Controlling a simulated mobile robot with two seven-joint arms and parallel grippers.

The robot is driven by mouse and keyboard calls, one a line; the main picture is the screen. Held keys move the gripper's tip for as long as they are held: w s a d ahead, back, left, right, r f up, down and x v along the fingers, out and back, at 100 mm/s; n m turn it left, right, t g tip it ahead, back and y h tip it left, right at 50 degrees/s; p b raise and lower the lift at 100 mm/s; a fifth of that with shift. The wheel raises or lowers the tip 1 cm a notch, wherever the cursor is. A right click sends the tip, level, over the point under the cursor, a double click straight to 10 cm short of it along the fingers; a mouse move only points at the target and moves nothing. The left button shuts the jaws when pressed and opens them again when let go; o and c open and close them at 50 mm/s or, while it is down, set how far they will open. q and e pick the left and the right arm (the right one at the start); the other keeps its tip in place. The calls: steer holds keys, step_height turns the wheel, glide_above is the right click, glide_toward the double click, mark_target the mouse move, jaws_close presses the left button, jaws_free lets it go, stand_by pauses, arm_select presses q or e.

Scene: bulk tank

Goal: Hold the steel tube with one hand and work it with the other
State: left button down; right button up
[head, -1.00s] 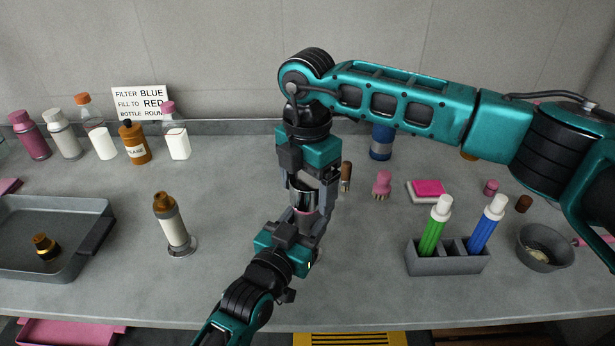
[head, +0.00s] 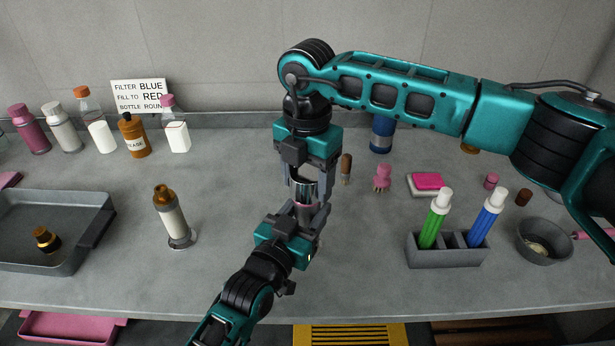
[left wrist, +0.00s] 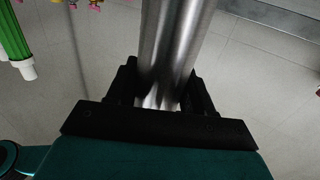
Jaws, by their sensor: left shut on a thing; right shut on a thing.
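The steel tube (head: 305,188) stands roughly upright over the middle of the counter, between my two grippers. My left gripper (head: 306,213) comes from below and is shut on its lower part. In the left wrist view the bare shiny tube (left wrist: 176,45) rises between the black fingers of my left gripper (left wrist: 160,98). My right gripper (head: 306,180) points down from above and is shut on the tube's upper end. Its fingers partly hide that end, so I cannot tell whether it has a separate cap.
A cream bottle with a brown top (head: 171,216) stands to the left, near a grey tray (head: 95,215). A grey rack (head: 447,250) with green and blue tubes and a grey bowl (head: 545,243) stand to the right. Several bottles line the back left, by a sign (head: 139,96).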

steer(key=n, duration=0.3)
steer(key=shift+n, duration=0.4)
steer(key=n, duration=1.2)
steer(key=shift+n, duration=0.4)
steer(key=n, duration=0.3)
steer(key=shift+r+n, duration=0.1)
steer(key=shift+n, duration=0.2)
steer(key=n, duration=1.3)
steer(key=shift+n, duration=0.3)
